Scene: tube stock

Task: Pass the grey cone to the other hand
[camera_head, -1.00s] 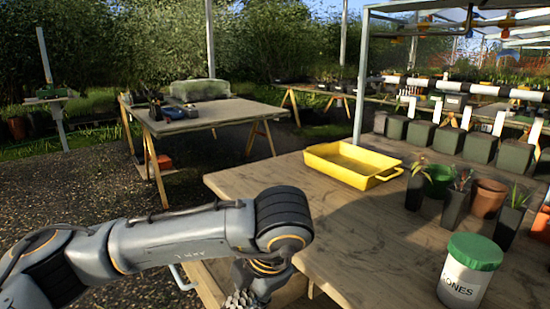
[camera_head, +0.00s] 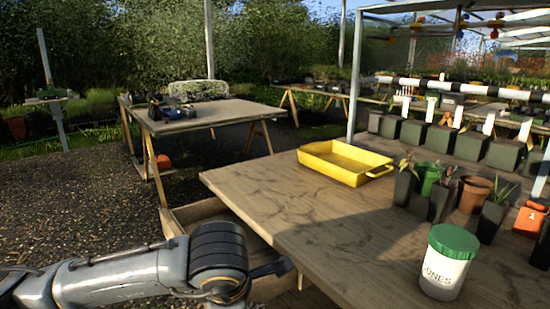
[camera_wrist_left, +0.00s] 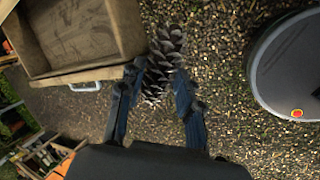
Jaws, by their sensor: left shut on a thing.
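The grey cone (camera_wrist_left: 161,62) is a scaly pine cone. In the left wrist view it sits between the dark fingers of my left gripper (camera_wrist_left: 158,88), which is shut on it. The cone is held in the air beside an open wooden drawer, with gravel ground below. In the head view my left arm comes in at the bottom left, and the cone and the left fingertips cannot be made out there. My right gripper is in neither view.
The open drawer (camera_wrist_left: 100,52) juts from the wooden table (camera_head: 300,225). On the table are a yellow tray (camera_head: 343,175), a white tub (camera_head: 443,272) with a green lid, and several plant pots at the right. The middle of the tabletop is clear.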

